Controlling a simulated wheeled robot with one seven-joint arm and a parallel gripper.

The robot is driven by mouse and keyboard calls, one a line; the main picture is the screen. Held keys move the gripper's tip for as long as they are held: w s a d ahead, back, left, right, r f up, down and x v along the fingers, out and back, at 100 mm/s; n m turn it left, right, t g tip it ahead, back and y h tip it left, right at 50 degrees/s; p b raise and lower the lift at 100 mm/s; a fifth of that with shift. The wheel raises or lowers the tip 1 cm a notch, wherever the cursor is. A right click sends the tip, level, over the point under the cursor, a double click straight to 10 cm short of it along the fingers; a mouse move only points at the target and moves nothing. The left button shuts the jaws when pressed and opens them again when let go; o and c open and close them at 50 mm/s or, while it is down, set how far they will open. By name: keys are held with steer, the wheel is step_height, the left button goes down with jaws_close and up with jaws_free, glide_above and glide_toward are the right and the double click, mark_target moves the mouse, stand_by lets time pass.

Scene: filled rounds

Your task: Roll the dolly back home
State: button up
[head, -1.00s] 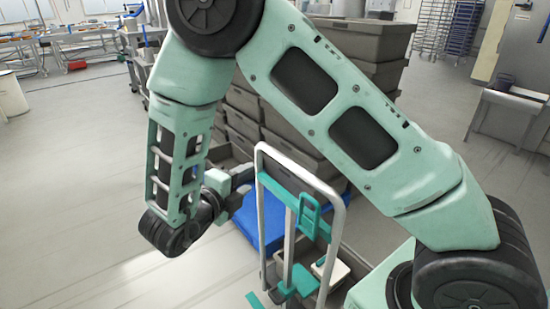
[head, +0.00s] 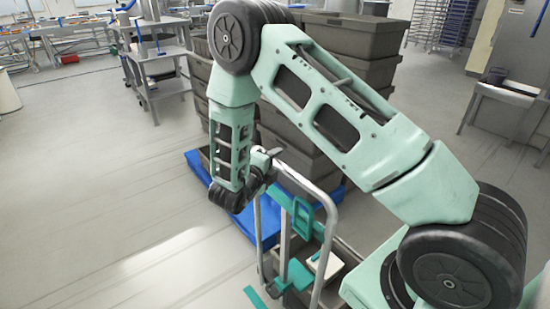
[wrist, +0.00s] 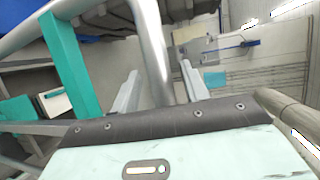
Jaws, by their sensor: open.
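A silver hoop handle (head: 331,225) with teal fittings (head: 301,218) stands upright in the head view, in front of a blue platform (head: 240,222) under stacked grey crates. I take the handle to be the dolly's; its lower end and wheels are hidden. My gripper (head: 266,160) is at the handle's upper left corner. In the wrist view the silver bar (wrist: 150,40) runs between the two fingers of my open gripper (wrist: 158,88). Whether either finger touches the bar I cannot tell.
Stacked grey crates (head: 380,75) rise behind my arm. A metal table (head: 512,95) is at right and a cart (head: 158,70) at back left. The left floor is clear.

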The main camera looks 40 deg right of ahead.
steer(key=shift+w+d+f, duration=0.1)
steer(key=shift+w+d, duration=0.05)
steer(key=shift+d, duration=0.15)
jaws_close()
steer(key=shift+d, duration=0.1)
